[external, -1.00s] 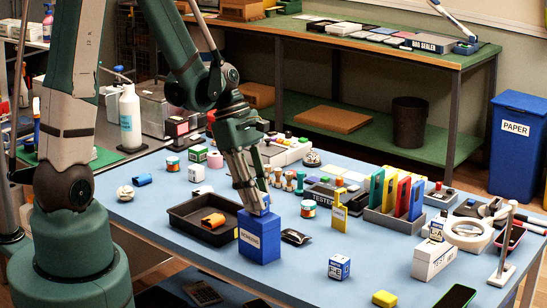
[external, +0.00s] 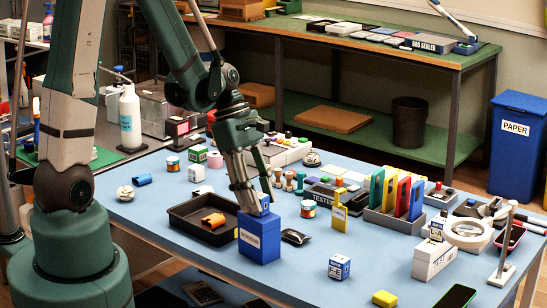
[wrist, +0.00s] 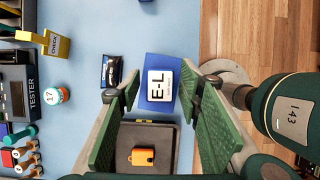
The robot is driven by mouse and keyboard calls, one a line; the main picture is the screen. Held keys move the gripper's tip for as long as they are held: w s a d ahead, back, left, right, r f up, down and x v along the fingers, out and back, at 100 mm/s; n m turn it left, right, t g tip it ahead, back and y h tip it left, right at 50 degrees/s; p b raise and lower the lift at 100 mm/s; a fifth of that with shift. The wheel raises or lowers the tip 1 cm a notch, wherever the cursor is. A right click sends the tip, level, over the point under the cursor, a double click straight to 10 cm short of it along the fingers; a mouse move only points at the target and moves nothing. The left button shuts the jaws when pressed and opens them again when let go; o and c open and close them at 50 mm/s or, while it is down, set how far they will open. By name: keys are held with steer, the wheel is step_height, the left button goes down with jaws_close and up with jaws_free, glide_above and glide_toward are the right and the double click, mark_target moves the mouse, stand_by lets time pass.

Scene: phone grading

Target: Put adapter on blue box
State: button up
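The blue box (external: 260,240) stands on the blue table in the external view, with a label on its front. A small white-and-blue cube, which I take to be the adapter (external: 264,204), sits on its top. In the wrist view the adapter (wrist: 159,85) shows a white face marked E-L, with blue box surface (wrist: 149,59) around it. My gripper (external: 256,207) is right above the box. Its green fingers (wrist: 168,90) are spread on either side of the adapter, with gaps visible; they are open and hold nothing.
A black tray (external: 181,228) with an orange piece (external: 213,220) lies left of the box. A dark packet (external: 296,237), a yellow CHECK stand (external: 339,214) and a small jar (external: 308,208) are to the right. Another labelled cube (external: 339,267) stands in front, with bare table around it.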

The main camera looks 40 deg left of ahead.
steer(key=p+v, duration=0.1)
steer(key=v, duration=1.1)
steer(key=shift+a+r, duration=0.1)
stand_by(0.8)
steer(key=s+a+r+m+t+y, duration=0.2)
steer(key=r+m, duration=0.4)
steer(key=m, duration=0.3)
steer(key=s+a+r+m+t+y, duration=0.2)
steer(key=s+r+m+t, duration=0.3)
steer(key=m, duration=0.4)
steer(key=shift+s+a+r, duration=0.65)
steer(key=shift+s+r, duration=0.2)
steer(key=shift+s, duration=0.25)
stand_by(3.0)
